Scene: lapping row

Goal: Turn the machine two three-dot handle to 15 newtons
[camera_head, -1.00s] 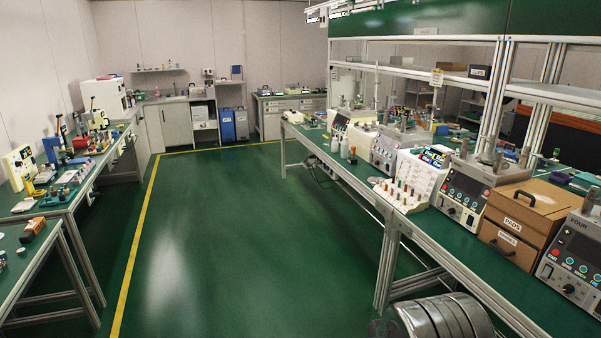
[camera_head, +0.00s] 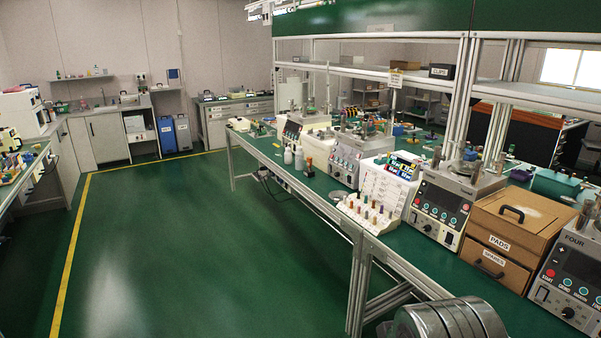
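A row of lapping machines stands on the long green bench to the right. The one labelled FOUR (camera_head: 572,268) is nearest. Counting back from it, a grey machine with a dark display (camera_head: 437,208) is behind the wooden boxes. Farther along, past the white rack, is another grey machine (camera_head: 346,160), which by its place in the row looks like machine two. The farthest (camera_head: 291,132) is near the bench's far end. Knobs and buttons show on the nearer panels, but dots and force readings are too small to make out. My gripper is not in view.
Wooden boxes labelled PADS (camera_head: 500,243) and a white rack of small coloured-top pieces (camera_head: 370,212) stand on the bench (camera_head: 403,252). The green floor aisle (camera_head: 190,235) is clear. A ribbed metal cylinder (camera_head: 455,322) shows at the bottom; I cannot tell whether it is mine.

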